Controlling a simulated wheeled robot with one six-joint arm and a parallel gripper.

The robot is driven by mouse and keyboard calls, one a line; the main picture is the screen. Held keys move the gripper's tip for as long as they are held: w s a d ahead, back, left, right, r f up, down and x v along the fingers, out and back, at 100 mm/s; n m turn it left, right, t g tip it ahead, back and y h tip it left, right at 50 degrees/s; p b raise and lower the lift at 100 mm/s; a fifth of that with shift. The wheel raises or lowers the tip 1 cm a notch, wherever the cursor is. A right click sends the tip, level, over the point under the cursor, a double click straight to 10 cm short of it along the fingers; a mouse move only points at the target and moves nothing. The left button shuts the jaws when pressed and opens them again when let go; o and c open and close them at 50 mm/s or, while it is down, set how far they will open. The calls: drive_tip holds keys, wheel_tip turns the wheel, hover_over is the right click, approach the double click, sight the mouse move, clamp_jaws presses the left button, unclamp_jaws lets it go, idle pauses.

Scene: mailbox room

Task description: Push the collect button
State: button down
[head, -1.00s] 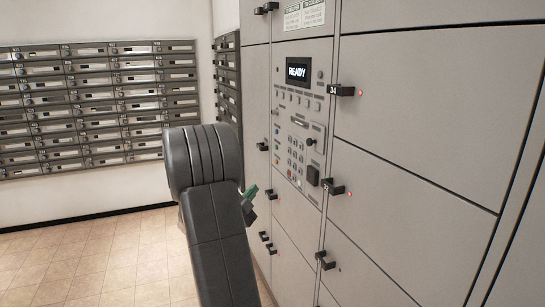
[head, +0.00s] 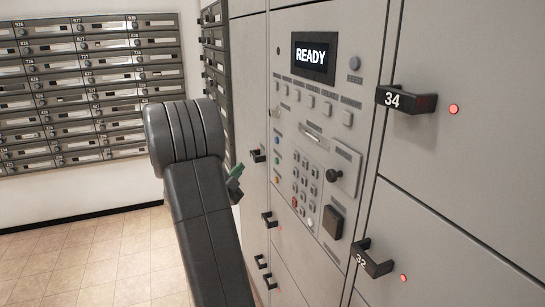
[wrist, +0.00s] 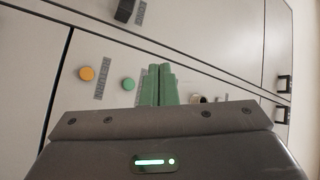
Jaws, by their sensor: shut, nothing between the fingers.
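The grey control panel (head: 318,130) stands in the locker wall, its screen (head: 313,57) reading READY. A row of small grey buttons (head: 311,101) is under the screen. A column of small coloured buttons (head: 277,155) runs down its left edge. I cannot read which button is the collect button. My gripper (head: 236,178) is shut and empty, left of the panel. In the wrist view its green fingers (wrist: 158,84) point at the locker face, beside a green button (wrist: 128,84) and an orange button (wrist: 87,73). I cannot tell whether they touch anything.
Black locker handles 34 (head: 405,99) and 32 (head: 372,258) stick out at the right, with red lights beside them. A black knob (head: 334,176) juts from the panel. Mailboxes (head: 80,85) line the back wall. Tiled floor (head: 100,255) is clear at the left.

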sight(277, 161)
drive_tip(key=shift+s, duration=0.15)
drive_tip(key=shift+d, duration=0.1)
drive_tip(key=w+d, duration=0.2)
drive_tip(key=d, duration=0.6)
drive_tip(key=shift+w, duration=0.4)
drive_tip(key=shift+d, duration=0.1)
drive_tip(key=shift+d, duration=0.15)
idle(1.7)
drive_tip(key=shift+w+d+b, duration=0.15)
drive_tip(key=shift+d+b, duration=0.15)
drive_tip(key=shift+b, duration=0.3)
